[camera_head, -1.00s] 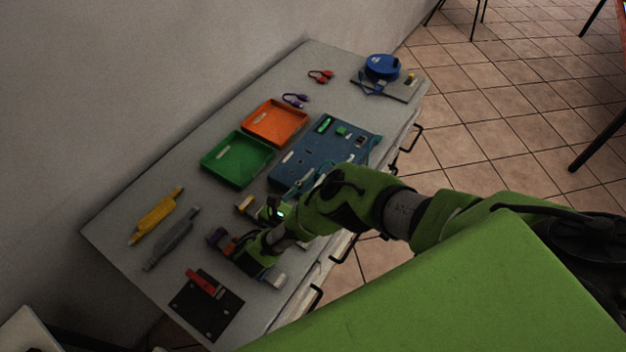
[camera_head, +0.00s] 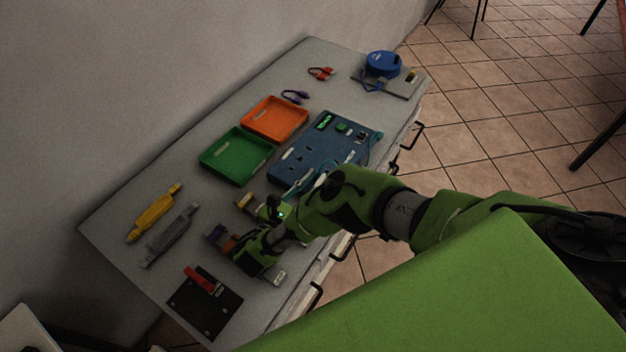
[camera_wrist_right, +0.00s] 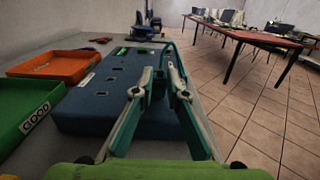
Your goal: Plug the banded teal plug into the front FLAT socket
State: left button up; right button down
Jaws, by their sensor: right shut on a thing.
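The blue socket board (camera_head: 318,139) lies on the table in the head view, with dark slots on top and a green part near its far end. It also fills the left middle of the wrist view (camera_wrist_right: 80,113). My right gripper (camera_wrist_right: 160,68) is shut on a small teal piece, apparently the teal plug, beside the board's right side. The fingers hide most of it and I cannot make out bands. A teal cable (camera_head: 376,148) runs along the board's right edge. Socket labels are too small to read. My left gripper is not in view.
A green tray (camera_head: 211,168) and an orange tray (camera_head: 251,124) lie left of the board. A blue reel (camera_head: 382,64) stands at the far end. Yellow (camera_head: 153,212) and grey (camera_head: 172,236) tools and a black plate (camera_head: 216,313) lie nearer. Small blocks surround my wrist.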

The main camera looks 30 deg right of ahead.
jog(key=shift+s+f, duration=0.15)
jog(key=shift+f, duration=0.2)
jog(key=c, duration=1.9)
grip_release()
